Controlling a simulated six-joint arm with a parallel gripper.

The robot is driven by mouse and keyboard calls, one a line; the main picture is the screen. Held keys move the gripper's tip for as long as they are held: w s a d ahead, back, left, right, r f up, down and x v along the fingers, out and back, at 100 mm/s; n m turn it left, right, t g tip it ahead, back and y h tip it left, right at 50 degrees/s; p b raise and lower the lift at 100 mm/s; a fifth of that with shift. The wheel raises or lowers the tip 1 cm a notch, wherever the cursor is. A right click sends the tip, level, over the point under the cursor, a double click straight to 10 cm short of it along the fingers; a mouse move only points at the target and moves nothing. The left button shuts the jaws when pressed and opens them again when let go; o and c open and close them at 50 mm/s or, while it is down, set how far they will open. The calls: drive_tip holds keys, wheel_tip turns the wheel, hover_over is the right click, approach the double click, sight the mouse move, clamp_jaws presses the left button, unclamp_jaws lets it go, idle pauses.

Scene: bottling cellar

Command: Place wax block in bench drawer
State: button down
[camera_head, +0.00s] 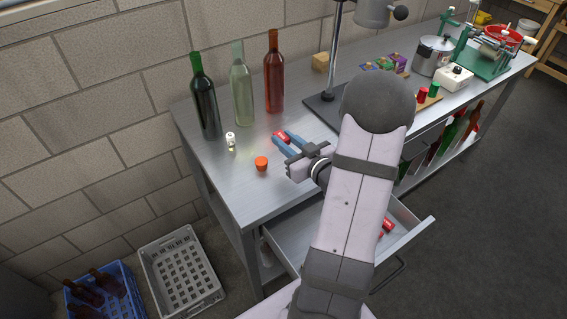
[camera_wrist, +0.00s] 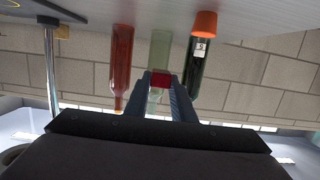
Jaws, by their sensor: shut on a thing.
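My gripper (camera_head: 285,140) is over the steel bench top, its blue fingers shut on a small red block, which I take as the wax block (camera_head: 281,135). The block also shows between the fingertips in the wrist view (camera_wrist: 160,80). I cannot tell how high it is above the bench. My arm hides much of the drawer's inside.
A dark bottle (camera_head: 205,105), a clear green bottle (camera_head: 242,90) and a red bottle (camera_head: 274,80) stand behind my gripper. An orange cup-like piece (camera_head: 261,163) and a small white item (camera_head: 230,139) are on the left. A lamp stand (camera_head: 328,97) rises behind my arm.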

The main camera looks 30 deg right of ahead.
drive_tip(key=shift+f, duration=4.7)
drive_tip(key=shift+f, duration=0.1)
drive_tip(key=shift+f, duration=0.15)
drive_tip(key=c, duration=1.5)
unclamp_jaws()
drive_tip(key=shift+r, duration=0.3)
drive_tip(key=s, duration=0.4)
drive_tip(key=s+r+b, duration=0.1)
drive_tip(key=s, duration=0.2)
drive_tip(key=s+r+b, duration=0.1)
drive_tip(key=s, duration=0.3)
drive_tip(key=shift+s+r, duration=0.1)
drive_tip(key=shift+s, duration=0.3)
drive_tip(key=shift+c, duration=1.1)
